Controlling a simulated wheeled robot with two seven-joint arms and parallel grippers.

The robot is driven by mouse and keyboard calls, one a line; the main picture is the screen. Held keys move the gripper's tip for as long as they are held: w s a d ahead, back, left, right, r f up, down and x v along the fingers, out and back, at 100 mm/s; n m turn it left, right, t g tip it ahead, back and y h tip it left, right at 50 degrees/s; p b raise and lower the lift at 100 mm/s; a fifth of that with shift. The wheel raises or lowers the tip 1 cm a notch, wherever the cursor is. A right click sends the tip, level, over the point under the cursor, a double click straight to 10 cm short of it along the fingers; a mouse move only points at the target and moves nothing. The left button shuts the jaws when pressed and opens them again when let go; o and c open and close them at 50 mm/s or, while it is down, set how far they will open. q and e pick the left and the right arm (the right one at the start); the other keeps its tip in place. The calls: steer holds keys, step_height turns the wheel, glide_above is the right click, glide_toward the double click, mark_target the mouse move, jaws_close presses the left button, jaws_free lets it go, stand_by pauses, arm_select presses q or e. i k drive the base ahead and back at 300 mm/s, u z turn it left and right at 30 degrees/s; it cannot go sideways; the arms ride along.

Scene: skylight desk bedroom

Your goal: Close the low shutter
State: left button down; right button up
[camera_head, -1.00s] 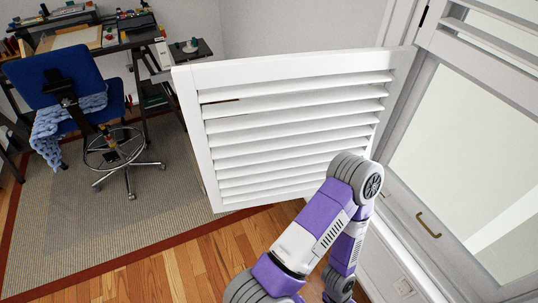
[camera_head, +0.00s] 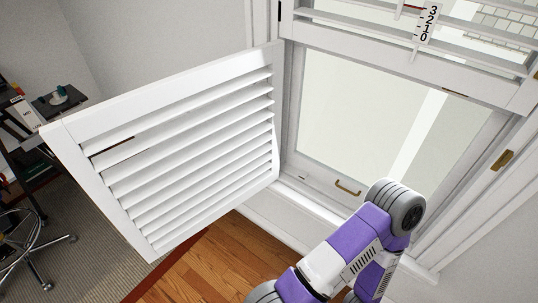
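The low shutter (camera_head: 190,140) is a white louvred panel. It stands swung open into the room, joined to the window frame along its right edge, with its free edge at the left. Its louvres are tilted. The low window opening (camera_head: 390,120) to its right is uncovered. A purple and white arm of mine (camera_head: 340,255) rises from the bottom in front of the sill, apart from the shutter as far as I can see. No gripper fingers show in this view.
A brass handle (camera_head: 348,187) sits low on the window sash. An upper shutter (camera_head: 440,45) with a numbered strip is above. The desk (camera_head: 20,140) and a wheeled chair base (camera_head: 35,245) are at the left. Wood floor (camera_head: 195,262) lies below the shutter.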

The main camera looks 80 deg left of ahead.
mark_target(174, 189)
steer(key=z, duration=0.65)
steer(key=k, duration=2.35)
steer(key=z, duration=0.9)
steer(key=k, duration=1.65)
steer(key=u, duration=1.65)
steer(key=i, duration=0.45)
